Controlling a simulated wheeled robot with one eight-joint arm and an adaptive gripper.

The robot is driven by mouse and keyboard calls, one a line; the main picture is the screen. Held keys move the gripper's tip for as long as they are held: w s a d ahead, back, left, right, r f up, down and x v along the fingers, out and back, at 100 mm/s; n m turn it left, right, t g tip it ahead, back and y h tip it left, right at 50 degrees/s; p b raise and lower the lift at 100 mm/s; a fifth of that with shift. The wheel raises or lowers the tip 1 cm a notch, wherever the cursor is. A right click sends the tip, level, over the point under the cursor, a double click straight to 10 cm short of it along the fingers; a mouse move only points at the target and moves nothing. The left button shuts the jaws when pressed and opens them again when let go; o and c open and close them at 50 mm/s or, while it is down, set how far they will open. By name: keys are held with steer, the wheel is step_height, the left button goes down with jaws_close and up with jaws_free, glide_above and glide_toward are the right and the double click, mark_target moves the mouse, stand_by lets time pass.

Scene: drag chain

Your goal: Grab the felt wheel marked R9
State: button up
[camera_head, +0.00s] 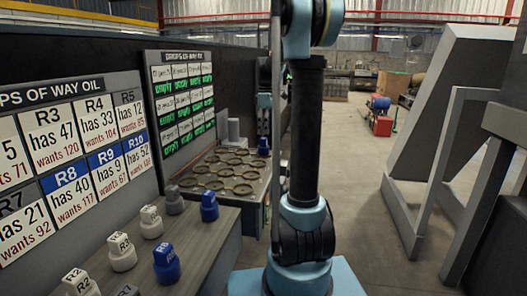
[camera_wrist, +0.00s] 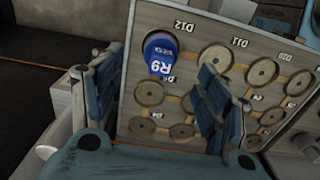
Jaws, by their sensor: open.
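The blue felt wheel marked R9 (camera_wrist: 160,54) stands on a wooden board (camera_wrist: 180,18) with round recesses, in the wrist view. Its label appears upside down, and it is at the place near the D12 mark. My gripper (camera_wrist: 158,68) is open, with one blue finger left of R9 and the other right of it. Nothing is held between the fingers; I cannot tell how far they are from R9. In the head view, a blue piece (camera_head: 263,146) at the far end of the recessed board (camera_head: 225,177) is likely R9, but its label is unreadable.
White and blue marked pieces stand on the near shelf, including a white R3 (camera_head: 122,252) and a blue piece (camera_head: 208,206). A sign board (camera_head: 75,150) with R labels and a board of "empty" cards (camera_head: 182,100) stand behind. Floor at right is partly clear.

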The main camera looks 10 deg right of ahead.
mark_target(264, 147)
step_height(264, 147, down, 5)
steer(key=shift+a+f, duration=0.25)
steer(key=shift+f, duration=1.05)
steer(key=shift+a+f, duration=0.2)
steer(key=shift+f, duration=1.1)
steer(key=c, duration=1.2)
